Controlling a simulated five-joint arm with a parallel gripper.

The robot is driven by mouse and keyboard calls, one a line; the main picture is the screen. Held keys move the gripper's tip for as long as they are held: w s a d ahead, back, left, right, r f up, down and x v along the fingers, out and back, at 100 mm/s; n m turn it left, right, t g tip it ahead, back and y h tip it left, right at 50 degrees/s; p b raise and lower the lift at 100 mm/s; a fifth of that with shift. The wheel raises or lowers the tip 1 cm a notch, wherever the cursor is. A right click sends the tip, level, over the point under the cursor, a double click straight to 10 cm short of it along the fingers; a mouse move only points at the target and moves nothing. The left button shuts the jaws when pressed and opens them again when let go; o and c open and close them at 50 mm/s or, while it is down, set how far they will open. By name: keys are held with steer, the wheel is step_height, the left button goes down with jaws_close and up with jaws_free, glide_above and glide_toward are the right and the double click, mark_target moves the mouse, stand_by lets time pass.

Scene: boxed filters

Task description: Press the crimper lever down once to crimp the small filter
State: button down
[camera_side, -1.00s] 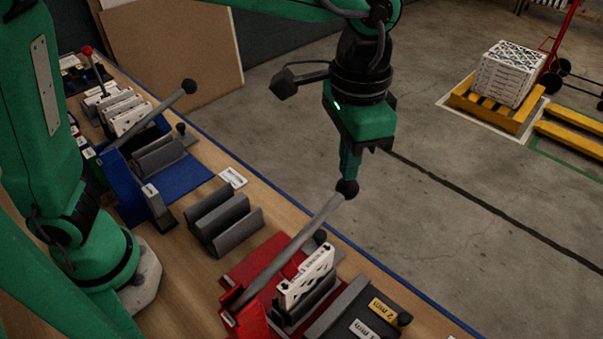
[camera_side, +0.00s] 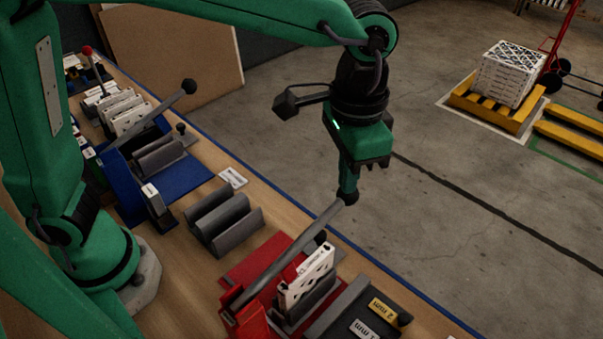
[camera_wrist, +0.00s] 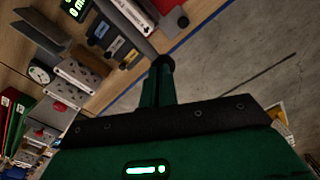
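The red crimper (camera_side: 255,315) stands at the bench's front edge. Its long grey lever (camera_side: 285,258) slopes up to a black ball knob (camera_side: 348,198). A small white filter (camera_side: 308,275) stands upright in the crimper's grey holder, beside the lever. My gripper (camera_side: 348,190) points down with its green fingers together, their tips at the top of the knob. In the wrist view the closed fingers (camera_wrist: 160,82) end at the dark knob (camera_wrist: 164,63). The knob shows beyond the tips rather than between them.
A blue crimper (camera_side: 180,175) with a raised lever (camera_side: 150,118) stands farther back. An empty grey slotted rack (camera_side: 225,222) lies between the crimpers. A dark block with 1 mm and 2 mm labels (camera_side: 365,315) is right of the red crimper. Open floor lies beyond the bench.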

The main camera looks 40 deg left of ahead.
steer(key=shift+f, duration=1.5)
steer(key=shift+r, duration=0.15)
step_height(320, 180, up, 10)
stand_by(1.1)
steer(key=s+a+n+t+h, duration=0.1)
steer(key=s+a+n+t, duration=0.15)
steer(key=a, duration=1.45)
steer(key=s+a+f+n+t, duration=0.1)
steer(key=s+a+f, duration=0.2)
steer(key=a, duration=0.2)
steer(key=s+a+f+n+t+y, duration=0.1)
steer(key=s+a+f+n+t, duration=0.1)
steer(key=a, duration=0.4)
steer(key=shift+s+f, duration=0.55)
steer(key=shift+s, duration=0.6)
